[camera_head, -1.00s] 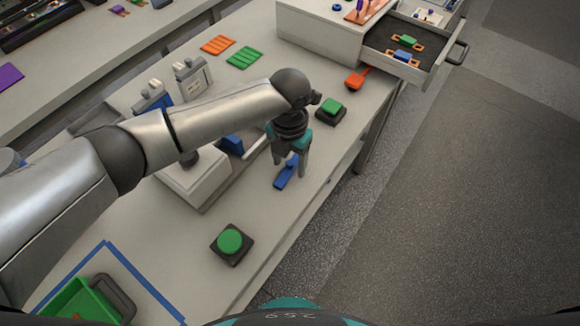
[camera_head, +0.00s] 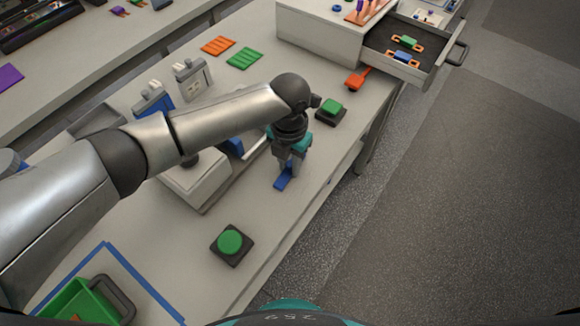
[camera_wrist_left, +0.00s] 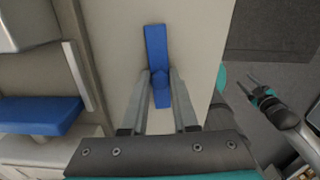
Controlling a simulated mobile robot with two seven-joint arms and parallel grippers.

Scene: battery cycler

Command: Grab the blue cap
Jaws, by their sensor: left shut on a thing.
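The blue cap (camera_head: 284,184) is a long flat blue piece with a raised middle, on the light table near its front edge. In the left wrist view the blue cap (camera_wrist_left: 156,45) lies lengthwise between the fingers. My left gripper (camera_head: 286,174) points down over it, and its two fingers are shut on the raised middle, which also shows in the left wrist view (camera_wrist_left: 160,76). The fingers hide part of the cap in the head view. My right gripper (camera_wrist_left: 262,93) shows small at the right of the left wrist view, off the table; its jaws are unclear.
A green button (camera_head: 230,242) on a dark base stands in front, and another green button (camera_head: 332,106) stands behind. A pale device with a blue part (camera_wrist_left: 40,115) is close on the left. An open drawer (camera_head: 425,65) juts out at the back right.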

